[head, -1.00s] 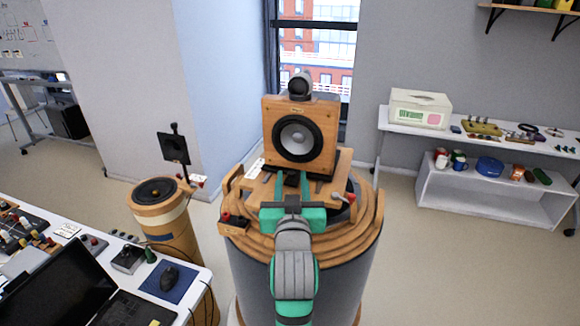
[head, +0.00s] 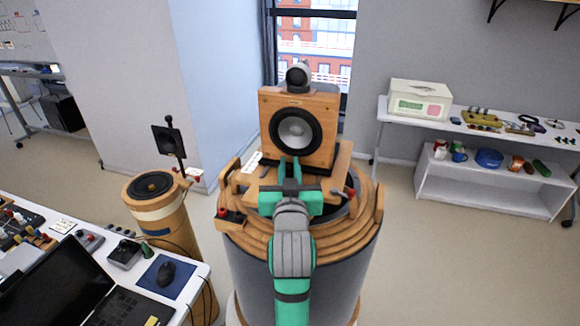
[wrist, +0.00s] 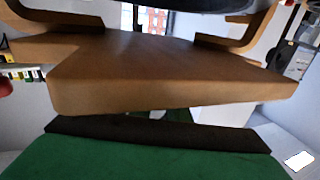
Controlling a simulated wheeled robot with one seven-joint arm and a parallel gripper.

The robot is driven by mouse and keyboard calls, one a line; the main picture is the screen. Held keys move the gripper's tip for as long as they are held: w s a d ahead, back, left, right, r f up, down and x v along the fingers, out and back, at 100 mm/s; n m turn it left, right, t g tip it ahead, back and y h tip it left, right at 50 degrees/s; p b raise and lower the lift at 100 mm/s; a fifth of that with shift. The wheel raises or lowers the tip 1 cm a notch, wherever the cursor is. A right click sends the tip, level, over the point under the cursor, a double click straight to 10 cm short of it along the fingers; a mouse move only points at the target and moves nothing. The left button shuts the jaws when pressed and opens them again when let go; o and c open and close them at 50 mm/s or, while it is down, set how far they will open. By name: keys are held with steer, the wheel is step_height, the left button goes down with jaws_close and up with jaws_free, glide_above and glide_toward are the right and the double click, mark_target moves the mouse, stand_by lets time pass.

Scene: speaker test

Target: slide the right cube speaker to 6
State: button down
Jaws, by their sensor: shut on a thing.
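The right cube speaker (head: 272,108) is a wooden box with a black-rimmed grey cone and a small dark pod on top. It stands upright on a wooden board (head: 343,165) on top of a round drum (head: 335,258). My gripper (head: 289,170) is at the board, just in front of the speaker's face. Its fingers are close together; the wrist view shows the board's edge (wrist: 170,92) right before my palm. The fingertips are mostly hidden there, so the exact part held is unclear. No number 6 is legible.
Coiled wooden rings (head: 372,212) surround the drum top. A red-knobbed block (head: 230,216) stands front left and a red-tipped lever (head: 345,192) at the right. A smaller drum (head: 160,215) is at left, beside a desk with a laptop (head: 60,275). Shelving (head: 500,185) stands at right.

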steer(key=shift+w+d, duration=0.2)
steer(key=shift+w, duration=0.75)
steer(key=c, duration=1.7)
jaws_free()
steer(key=shift+d, duration=0.1)
steer(key=shift+s, duration=0.1)
steer(key=s, duration=1)
steer(key=shift+s, duration=0.35)
steer(key=shift+d, duration=0.15)
